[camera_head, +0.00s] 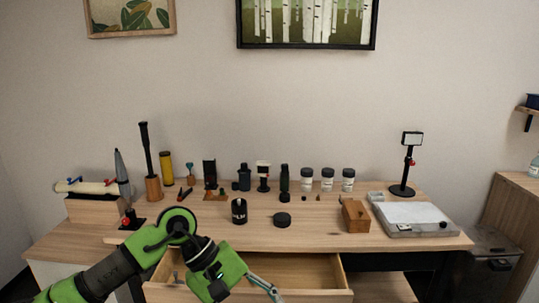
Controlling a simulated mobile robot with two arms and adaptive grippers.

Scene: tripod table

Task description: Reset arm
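My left arm, green and black, comes in from the lower left. Its gripper (264,287) is in front of the open drawer, at the bottom of the view. Grey finger parts show, but the picture's lower edge cuts off the tips, so I cannot tell whether it is open or shut. My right arm and gripper are not in view. The wooden table (330,240) stands ahead, with its drawer (312,272) pulled out.
On the table are a black film canister (239,211), a black round lid (282,220), a wooden box (355,216), a light pad (412,216) and a lamp (406,170). White jars (327,180) and several bottles line the back. A dark cabinet (490,262) stands right.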

